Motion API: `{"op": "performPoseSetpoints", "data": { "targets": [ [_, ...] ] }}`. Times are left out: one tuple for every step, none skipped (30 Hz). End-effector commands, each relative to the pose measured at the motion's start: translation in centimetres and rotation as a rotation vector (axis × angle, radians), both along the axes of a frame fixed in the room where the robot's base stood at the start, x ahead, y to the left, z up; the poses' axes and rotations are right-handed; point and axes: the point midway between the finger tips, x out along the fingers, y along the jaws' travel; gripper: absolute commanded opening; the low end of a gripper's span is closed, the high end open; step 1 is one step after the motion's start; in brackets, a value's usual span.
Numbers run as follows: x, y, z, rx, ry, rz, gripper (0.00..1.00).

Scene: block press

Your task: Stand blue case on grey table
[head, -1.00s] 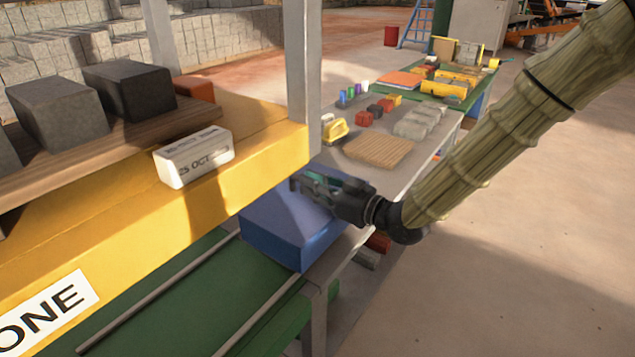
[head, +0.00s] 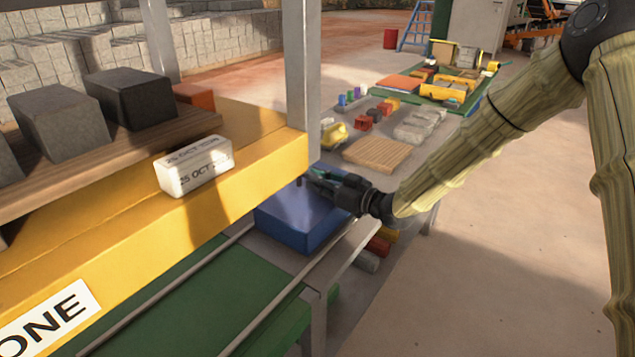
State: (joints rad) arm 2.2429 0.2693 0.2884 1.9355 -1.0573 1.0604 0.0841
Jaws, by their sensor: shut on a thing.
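The blue case (head: 300,222) is a box with a broad top face, just right of the yellow press beam. The press frame hides part of its left side. My gripper (head: 312,182) reaches in from the right and is shut on the case at its upper far side. The case looks level, broad face up, at the near end of the grey table (head: 408,166). I cannot tell whether its underside touches the table.
The yellow press (head: 215,205) with a white dated block (head: 193,166) stands close on the left. A green conveyor (head: 215,300) with rails lies in front. A brown ribbed board (head: 378,153), a yellow tool (head: 334,137) and grey blocks (head: 418,126) occupy the table beyond.

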Motion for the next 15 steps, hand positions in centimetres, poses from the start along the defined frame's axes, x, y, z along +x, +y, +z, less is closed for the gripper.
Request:
{"op": "performPoseSetpoints", "data": {
  "targets": [
    [0.02,0.02,-0.32,0.001,-0.001,0.0,0.0],
    [0.03,0.01,-0.44,0.001,-0.002,0.0,0.0],
    [0.04,0.02,-0.52,0.001,-0.002,0.0,0.0],
    [0.04,0.02,-0.53,0.002,-0.003,0.0,0.0],
    [0.04,0.02,-0.51,0.002,-0.003,0.0,0.0],
    [0.03,0.03,-0.51,0.002,-0.003,0.0,0.0],
    [0.03,0.03,-0.51,0.002,-0.003,0.0,0.0],
    [0.02,0.03,-0.51,0.002,-0.003,0.0,0.0],
    [0.02,0.03,-0.52,0.002,-0.003,0.0,0.0],
    [0.02,0.03,-0.56,0.002,-0.003,0.0,0.0],
    [0.02,0.03,-0.62,0.002,-0.003,0.0,0.0],
    [0.02,0.03,-0.75,0.001,-0.002,0.0,0.0],
    [0.02,0.03,-0.83,0.001,-0.002,0.0,0.0],
    [0.0,0.02,-0.89,0.0,-0.001,0.0,0.12],
    [0.01,0.02,-0.83,0.001,-0.002,0.0,0.19]
  ]
}}
